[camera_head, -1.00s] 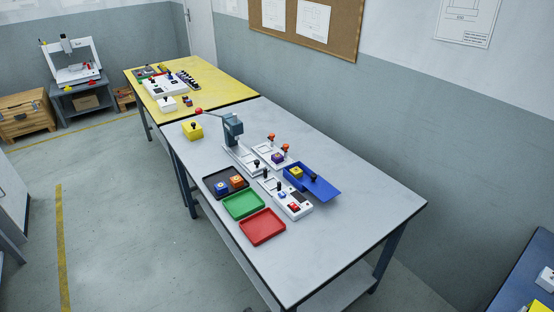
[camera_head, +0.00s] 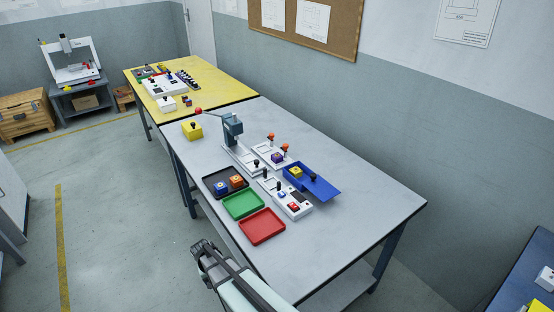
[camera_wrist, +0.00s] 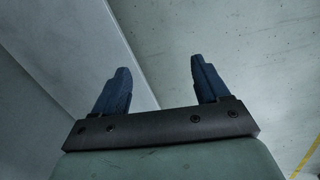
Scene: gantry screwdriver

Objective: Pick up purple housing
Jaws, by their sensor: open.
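The purple housing (camera_head: 277,158) is a small block in the head view. It sits on a white fixture (camera_head: 266,149) with orange-topped knobs, near the middle of the grey table. My gripper (camera_head: 208,248) is at the lower edge of the head view, beside the table's front edge and well away from the housing. In the wrist view my gripper (camera_wrist: 158,85) is open, with two dark blue fingers apart and nothing between them. The housing does not show in the wrist view.
On the grey table (camera_head: 345,225), a red tray (camera_head: 262,227), a green tray (camera_head: 243,204) and a dark tray (camera_head: 213,177) stand at the front. A grey press (camera_head: 232,127), a blue tray (camera_head: 322,188) and a yellow block (camera_head: 192,130) are nearby. The table's right part is clear.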

